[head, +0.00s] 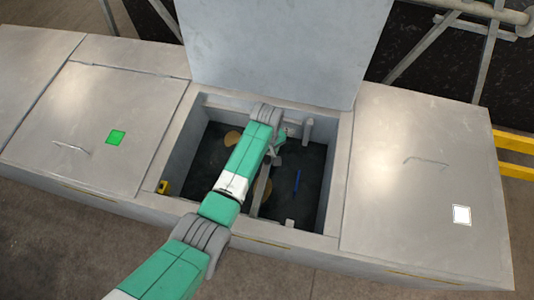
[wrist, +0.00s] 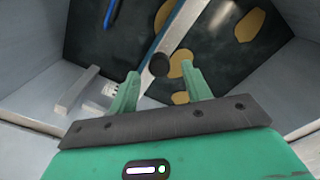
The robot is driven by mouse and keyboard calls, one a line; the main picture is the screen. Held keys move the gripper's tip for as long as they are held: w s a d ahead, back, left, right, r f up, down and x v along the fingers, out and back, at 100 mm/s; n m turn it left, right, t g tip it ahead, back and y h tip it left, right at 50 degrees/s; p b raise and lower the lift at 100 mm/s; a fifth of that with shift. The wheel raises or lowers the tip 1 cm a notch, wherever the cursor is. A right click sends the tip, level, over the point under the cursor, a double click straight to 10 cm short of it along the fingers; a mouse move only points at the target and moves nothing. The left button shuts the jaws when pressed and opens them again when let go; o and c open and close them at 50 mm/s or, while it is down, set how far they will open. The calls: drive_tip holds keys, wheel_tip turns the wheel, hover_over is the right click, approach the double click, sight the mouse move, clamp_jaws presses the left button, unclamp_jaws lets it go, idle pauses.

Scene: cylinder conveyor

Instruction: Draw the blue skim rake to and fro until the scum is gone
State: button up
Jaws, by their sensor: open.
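An open pit holds dark liquid (head: 312,185) with tan scum patches (head: 232,137); several patches show in the wrist view (wrist: 249,25). A long straight bar with a blue edge (wrist: 176,30) crosses above the liquid and looks like the skim rake; in the head view it is partly behind my arm. A dark round knob (wrist: 159,64) shows at the bar, between my fingers in the picture. My gripper (wrist: 160,72) is open; I cannot tell whether it touches the knob. In the head view my gripper (head: 276,152) is inside the pit, its fingers partly hidden. A separate short blue stick (head: 297,181) lies right of the bar.
Pale walls enclose the pit, and a raised lid (head: 280,50) stands behind it. A grey post (head: 307,130) is at the back wall and a small white block (head: 289,223) at the front. A yellow item (head: 163,187) sits at the front left. Closed steel covers (head: 420,190) flank the pit.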

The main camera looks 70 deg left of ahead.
sight(267, 170)
drive_tip(key=shift+f, duration=1.2)
clamp_jaws()
